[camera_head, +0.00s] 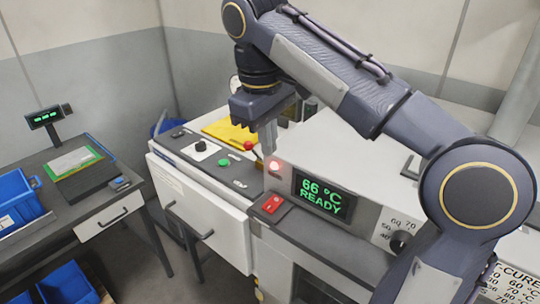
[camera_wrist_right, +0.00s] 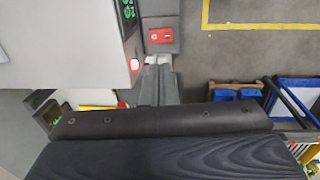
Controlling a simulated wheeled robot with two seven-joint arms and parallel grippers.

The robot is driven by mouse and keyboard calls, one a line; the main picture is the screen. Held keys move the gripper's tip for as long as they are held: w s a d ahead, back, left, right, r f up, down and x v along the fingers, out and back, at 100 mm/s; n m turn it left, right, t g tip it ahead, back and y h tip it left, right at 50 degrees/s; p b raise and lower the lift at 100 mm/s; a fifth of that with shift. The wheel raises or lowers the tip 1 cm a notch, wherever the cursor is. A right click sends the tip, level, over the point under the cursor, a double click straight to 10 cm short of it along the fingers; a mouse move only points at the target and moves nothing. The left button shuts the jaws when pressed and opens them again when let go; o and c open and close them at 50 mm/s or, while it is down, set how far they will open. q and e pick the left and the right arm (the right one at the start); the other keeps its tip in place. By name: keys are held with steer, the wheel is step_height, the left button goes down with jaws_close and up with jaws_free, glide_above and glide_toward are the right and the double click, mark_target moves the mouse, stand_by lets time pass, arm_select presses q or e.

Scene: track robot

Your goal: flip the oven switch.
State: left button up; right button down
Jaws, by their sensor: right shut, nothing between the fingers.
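The oven (camera_head: 370,165) is a pale cabinet with a green display (camera_head: 323,194) reading "66 °C READY" and a lit red lamp (camera_head: 275,166). A red switch (camera_head: 271,204) sits on the dark ledge below and left of the display. It also shows in the right wrist view (camera_wrist_right: 161,35), beyond the fingertips. My right gripper (camera_head: 270,150) points down above and behind the switch, close to the oven's left front corner. Its fingers are together and empty, apart from the switch; they also show in the wrist view (camera_wrist_right: 158,62). My left gripper is out of view.
Left of the oven stands a white cabinet with a control panel (camera_head: 200,150), a green button, a red-knobbed lever (camera_head: 249,145) and a yellow cloth (camera_head: 232,131). A dark table (camera_head: 90,205) with blue bins stands further left. A dial (camera_head: 400,241) is on the oven front.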

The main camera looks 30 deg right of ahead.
mark_target(279, 201)
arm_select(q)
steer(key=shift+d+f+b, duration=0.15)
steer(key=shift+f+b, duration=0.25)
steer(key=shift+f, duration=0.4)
arm_select(e)
steer(key=shift+w+d+f, duration=0.1)
steer(key=shift+d, duration=0.45)
